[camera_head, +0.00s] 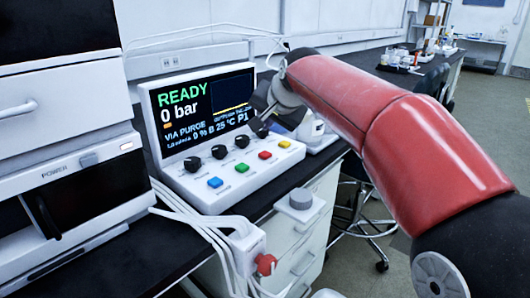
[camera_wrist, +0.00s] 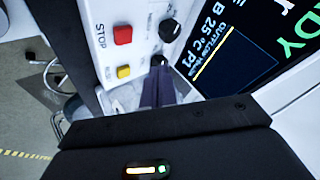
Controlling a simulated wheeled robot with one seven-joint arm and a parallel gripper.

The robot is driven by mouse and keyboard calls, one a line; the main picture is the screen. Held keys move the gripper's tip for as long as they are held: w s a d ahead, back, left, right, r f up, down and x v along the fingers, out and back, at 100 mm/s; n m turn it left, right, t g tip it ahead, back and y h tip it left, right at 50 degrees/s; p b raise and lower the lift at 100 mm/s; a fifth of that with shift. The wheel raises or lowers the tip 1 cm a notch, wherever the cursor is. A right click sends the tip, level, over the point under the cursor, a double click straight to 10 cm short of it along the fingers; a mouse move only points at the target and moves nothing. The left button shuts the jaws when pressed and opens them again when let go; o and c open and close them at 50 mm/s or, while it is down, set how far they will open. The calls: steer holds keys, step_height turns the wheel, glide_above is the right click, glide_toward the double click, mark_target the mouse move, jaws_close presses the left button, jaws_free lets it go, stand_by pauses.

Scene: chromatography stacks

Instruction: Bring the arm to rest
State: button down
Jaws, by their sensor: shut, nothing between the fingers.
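My red arm (camera_head: 380,110) reaches in from the right in the head view. My gripper (camera_head: 267,114) is in front of the right part of the control unit's screen (camera_head: 203,105), above the rightmost black knob (camera_head: 262,131). In the wrist view the dark fingers of the gripper (camera_wrist: 160,72) are together and empty, with their tips close to that knob (camera_wrist: 157,60). I cannot tell whether they touch it. The screen reads READY, 0 bar, VIA PURGE.
The white console carries blue, green, red (camera_head: 265,155) and yellow (camera_head: 284,144) buttons. A red knob (camera_head: 266,264) sits on a white box with cables in front. White instruments (camera_head: 70,150) stand at left. A stool (camera_head: 365,215) stands on the floor at right.

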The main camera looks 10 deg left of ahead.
steer(key=s+d+f+h, duration=0.1)
steer(key=s+d+f, duration=0.1)
steer(key=s+d, duration=0.5)
steer(key=s+d+f+h, duration=0.1)
steer(key=s+d, duration=0.3)
steer(key=d, duration=0.5)
steer(key=s+d+f+n+g+h, duration=0.1)
steer(key=s+d+f, duration=0.5)
steer(key=s, duration=0.4)
steer(key=s+d+f+n+g+h, duration=0.1)
steer(key=s+d+f+h, duration=0.1)
steer(key=s+d+f, duration=0.4)
steer(key=s+f, duration=0.2)
steer(key=s, duration=0.1)
steer(key=shift+s+f, duration=0.25)
steer(key=shift+s, duration=0.15)
